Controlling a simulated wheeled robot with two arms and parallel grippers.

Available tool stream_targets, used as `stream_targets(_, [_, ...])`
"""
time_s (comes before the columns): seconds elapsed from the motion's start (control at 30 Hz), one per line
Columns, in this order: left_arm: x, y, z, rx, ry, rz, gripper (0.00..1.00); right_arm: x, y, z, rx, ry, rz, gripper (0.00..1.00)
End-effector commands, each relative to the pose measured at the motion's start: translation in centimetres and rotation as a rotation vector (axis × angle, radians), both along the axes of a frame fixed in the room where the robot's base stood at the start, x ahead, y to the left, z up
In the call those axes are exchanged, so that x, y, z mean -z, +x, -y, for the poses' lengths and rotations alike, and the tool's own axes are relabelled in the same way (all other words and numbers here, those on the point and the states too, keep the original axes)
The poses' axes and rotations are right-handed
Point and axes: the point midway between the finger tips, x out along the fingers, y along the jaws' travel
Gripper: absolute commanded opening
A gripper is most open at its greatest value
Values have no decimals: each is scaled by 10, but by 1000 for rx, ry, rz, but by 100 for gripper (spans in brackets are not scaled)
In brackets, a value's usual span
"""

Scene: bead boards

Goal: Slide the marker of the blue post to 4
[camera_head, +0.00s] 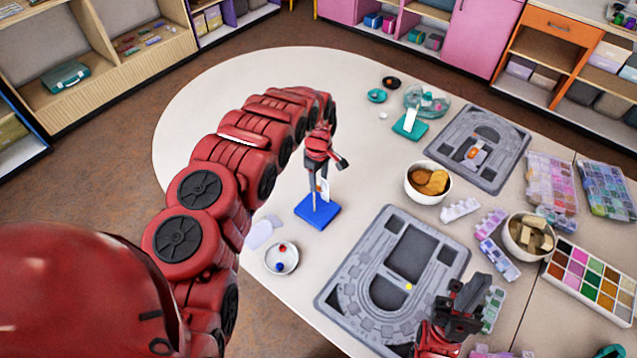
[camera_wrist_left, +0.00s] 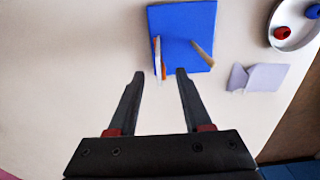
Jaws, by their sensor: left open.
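The blue post has a square blue base (camera_head: 318,213), which also shows in the left wrist view (camera_wrist_left: 180,22). A thin upright rod (camera_wrist_left: 203,50) and a white plate with an orange edge (camera_wrist_left: 157,58) rise from it. A small orange part, perhaps the marker, shows beside the plate; its number is too small to read. My left gripper (camera_head: 326,166) is open above the base. In the left wrist view its fingertips (camera_wrist_left: 160,73) lie either side of the plate's near end, with no clear contact. My right gripper (camera_head: 462,305) is over the near grey board; its jaw state is unclear.
A white dish (camera_head: 281,268) with red and blue beads stands left of the near grey bead board (camera_head: 330,300). A teal stand (camera_head: 408,130) with a white plate is further back. Bowls and bead boxes fill the right side.

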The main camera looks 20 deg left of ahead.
Motion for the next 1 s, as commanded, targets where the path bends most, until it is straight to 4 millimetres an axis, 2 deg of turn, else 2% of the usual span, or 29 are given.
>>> stream_targets(0.27, [-46,0,0,-1,2,3,49,16,0,0,0,0,0,0])
stream_targets(0.3, [-64,0,-1,-1,1,3,49,4,0,0,0,0,0,0])
stream_targets(0.37, [-82,0,-1,-1,2,1,49,-4,0,0,0,0,0,0])
stream_targets(0.4, [-96,-1,-1,-1,1,-1,49,-17,0,0,0,0,0,0])
stream_targets(0.6, [-135,-1,-1,-1,1,-3,49,-57,0,0,0,0,0,0])
stream_targets(0.8, [-156,-1,-1,0,0,-3,49,-77,0,0,0,0,0,0])
stream_targets(1.0, [-161,-2,0,0,0,-3,49,-81,0,0,0,0,0,0])
